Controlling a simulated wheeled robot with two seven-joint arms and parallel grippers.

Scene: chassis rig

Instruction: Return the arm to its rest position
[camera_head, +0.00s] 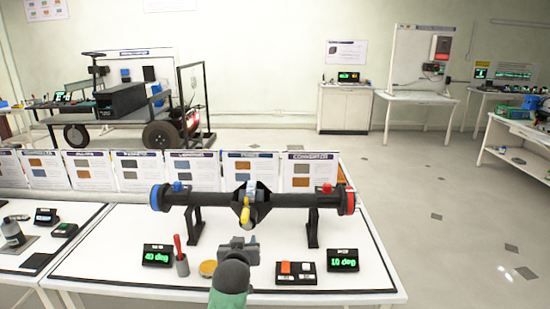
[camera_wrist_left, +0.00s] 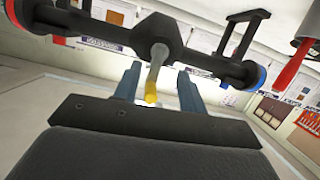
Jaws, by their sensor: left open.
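My left gripper (camera_head: 239,246) is in front of the middle of the axle, low over the front of the white table. In the left wrist view its two fingers (camera_wrist_left: 160,92) stand apart with nothing held between them. A dark axle (camera_head: 205,199) with a blue left end and a red right end rests on two black stands; it also shows upside down in the left wrist view (camera_wrist_left: 108,32). A yellow-tipped part (camera_head: 245,213) sticks out from its centre. In the left wrist view this tip (camera_wrist_left: 151,97) appears in the gap between the fingers. My right gripper is not in view.
Info cards (camera_head: 188,169) line the back.

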